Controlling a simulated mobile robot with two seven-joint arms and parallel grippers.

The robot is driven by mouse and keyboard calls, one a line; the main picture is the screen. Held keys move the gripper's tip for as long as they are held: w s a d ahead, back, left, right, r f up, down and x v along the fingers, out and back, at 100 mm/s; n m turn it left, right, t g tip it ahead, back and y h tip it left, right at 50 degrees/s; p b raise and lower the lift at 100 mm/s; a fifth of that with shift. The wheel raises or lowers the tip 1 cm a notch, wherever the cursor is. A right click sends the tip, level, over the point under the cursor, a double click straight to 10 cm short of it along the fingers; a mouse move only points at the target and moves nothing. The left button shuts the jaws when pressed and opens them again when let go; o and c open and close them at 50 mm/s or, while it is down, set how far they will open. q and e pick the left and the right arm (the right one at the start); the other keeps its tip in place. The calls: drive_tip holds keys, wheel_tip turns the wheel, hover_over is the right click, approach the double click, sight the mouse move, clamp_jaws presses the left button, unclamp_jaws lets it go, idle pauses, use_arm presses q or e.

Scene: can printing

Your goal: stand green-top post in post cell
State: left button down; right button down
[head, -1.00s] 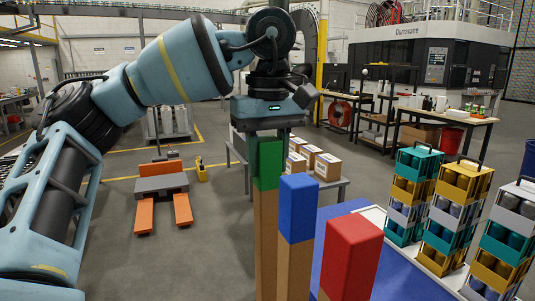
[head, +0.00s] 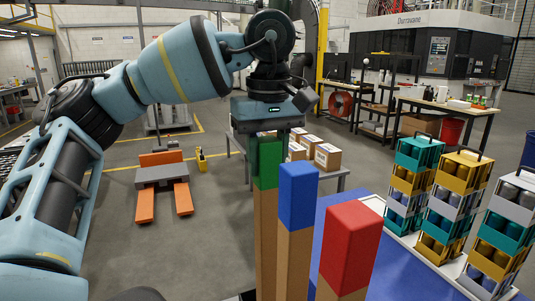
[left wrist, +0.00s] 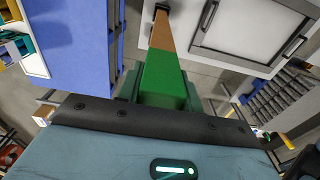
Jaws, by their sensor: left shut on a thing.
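The green-top post (head: 267,165) is a tall square wooden post with a green upper end, upright at the centre of the head view. My left gripper (head: 268,138) is shut on its green top from above. In the left wrist view the gripper (left wrist: 160,88) grips the green end (left wrist: 162,78), and the wooden shaft (left wrist: 161,35) runs away from it. A blue-top post (head: 298,200) and a red-top post (head: 350,240) stand upright beside it, to the right. The posts' lower ends are outside the head view. I cannot make out the post cell. My right gripper is not in view.
A blue surface (head: 400,272) lies behind the red-top post. Stacked can carriers (head: 416,155) stand on a white tray at the right. A table with cardboard boxes (head: 328,157) is behind the posts. An orange and grey lift (head: 162,177) stands on open floor at left.

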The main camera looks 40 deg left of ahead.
use_arm(q)
drive_tip(key=shift+f, duration=0.1)
drive_tip(key=c, duration=0.8)
unclamp_jaws()
drive_tip(key=shift+c, duration=0.2)
wheel_tip(320, 180, up, 8)
drive_tip(key=shift+s+d+f, duration=0.1)
drive_tip(key=shift+d, duration=0.05)
